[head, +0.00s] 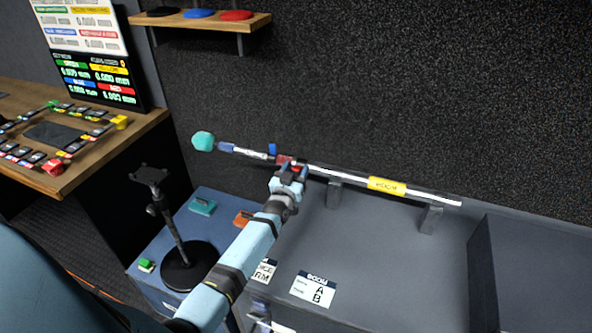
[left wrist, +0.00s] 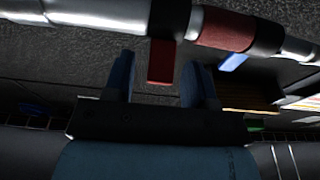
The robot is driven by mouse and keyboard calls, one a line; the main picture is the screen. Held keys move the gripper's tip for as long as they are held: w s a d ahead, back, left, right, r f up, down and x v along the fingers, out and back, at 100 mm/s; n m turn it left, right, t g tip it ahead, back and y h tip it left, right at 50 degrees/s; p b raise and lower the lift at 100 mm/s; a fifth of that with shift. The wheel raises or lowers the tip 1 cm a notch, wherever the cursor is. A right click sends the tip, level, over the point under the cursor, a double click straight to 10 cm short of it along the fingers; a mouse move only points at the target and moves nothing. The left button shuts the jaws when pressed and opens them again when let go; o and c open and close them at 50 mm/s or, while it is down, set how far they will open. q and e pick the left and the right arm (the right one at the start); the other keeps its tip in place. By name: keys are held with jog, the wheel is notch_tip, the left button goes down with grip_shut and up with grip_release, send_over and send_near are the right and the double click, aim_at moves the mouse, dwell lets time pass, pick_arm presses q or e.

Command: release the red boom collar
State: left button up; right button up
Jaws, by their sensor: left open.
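The boom pole (head: 330,173) lies slantwise across two grey supports on the grey cabinet, with a teal tip (head: 203,141) at its left end. The red collar (head: 284,160) is on the pole, partly hidden by my left gripper (head: 291,171). In the left wrist view, the red collar (left wrist: 226,31) has a black band beside it, with a red lever (left wrist: 161,62) hanging from the band. My left gripper (left wrist: 160,80) is open, its two blue fingers appearing either side of the lever's lower end. No contact is clear. My right gripper is not in view.
A blue lever (head: 272,150) stands on the pole left of the red collar. A yellow label (head: 387,186) marks the pole further right. A black stand (head: 183,265) rises left of my arm. The dark wall (head: 400,90) is close behind the pole.

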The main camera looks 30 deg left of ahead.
pick_arm(q)
jog(key=v, duration=1.3)
jog(key=shift+s+b, duration=0.25)
jog(key=shift+b, duration=0.1)
jog(key=shift+d+f, duration=0.1)
jog(key=shift+d, duration=0.05)
